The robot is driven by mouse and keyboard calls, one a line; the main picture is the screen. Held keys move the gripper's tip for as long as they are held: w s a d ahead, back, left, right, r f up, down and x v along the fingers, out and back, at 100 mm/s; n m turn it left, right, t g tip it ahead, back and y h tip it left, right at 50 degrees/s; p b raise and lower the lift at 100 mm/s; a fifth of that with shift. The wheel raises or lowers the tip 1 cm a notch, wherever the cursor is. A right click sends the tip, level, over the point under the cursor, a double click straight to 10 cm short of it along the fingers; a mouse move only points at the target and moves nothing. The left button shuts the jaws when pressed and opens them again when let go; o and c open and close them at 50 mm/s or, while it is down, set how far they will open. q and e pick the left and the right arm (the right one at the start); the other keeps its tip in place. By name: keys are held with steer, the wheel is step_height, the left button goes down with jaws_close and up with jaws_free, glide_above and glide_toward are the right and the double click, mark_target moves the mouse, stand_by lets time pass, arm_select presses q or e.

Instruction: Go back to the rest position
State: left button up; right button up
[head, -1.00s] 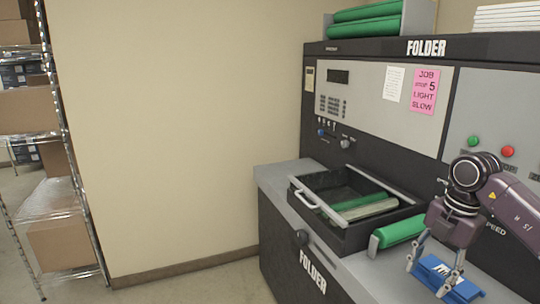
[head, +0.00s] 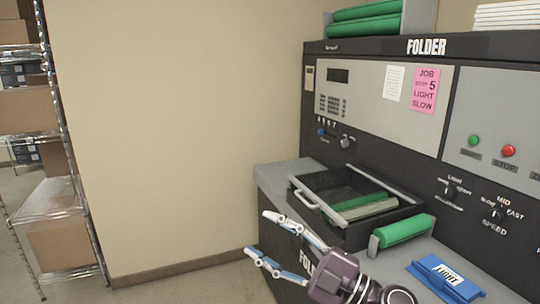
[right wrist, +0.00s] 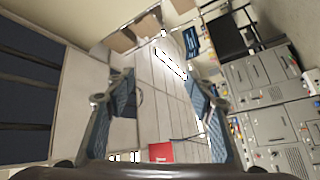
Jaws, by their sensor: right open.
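My right gripper (head: 268,238) is open and empty in the lower middle of the head view. It points left, in front of the folder machine's front panel. In the right wrist view its two fingers (right wrist: 160,88) stand wide apart with nothing between them. My left gripper does not show.
The folder machine (head: 470,95) fills the right side. Its open black tray (head: 335,225) holds green and pale rollers. A green roller piece (head: 402,230) lies beside it. A wire shelf (head: 60,205) with boxes stands at the left. Floor (head: 190,288) shows between.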

steer(key=w+d+f+m+t+h, duration=0.2)
steer(key=d+m+t+h, duration=0.3)
steer(key=m, duration=0.2)
steer(key=w+d+f+m+t+h, duration=0.1)
steer(key=d+f+m+t+h, duration=0.1)
steer(key=d+m+t+h, duration=0.4)
steer(key=s+d+f+m+g+h, duration=0.4)
steer(key=d+f, duration=0.1)
steer(key=f, duration=0.5)
steer(key=s+d+f+m+g+h, duration=0.4)
steer(key=d+f+m, duration=0.1)
steer(key=f, duration=0.4)
steer(key=s+f+g, duration=0.5)
steer(key=s+f, duration=0.2)
steer(key=s, duration=0.5)
steer(key=s+f+g, duration=0.5)
steer(key=s+f, duration=0.2)
steer(key=s, duration=0.5)
step_height(320, 180, down, 27)
steer(key=s+g, duration=0.1)
steer(key=s, duration=0.2)
steer(key=s+d+f+g, duration=0.1)
steer(key=s+d+f, duration=0.2)
steer(key=s+f, duration=1.2)
steer(key=shift+s+f+y, duration=0.2)
steer(key=shift+s+y, duration=0.1)
steer(key=shift+s, duration=0.3)
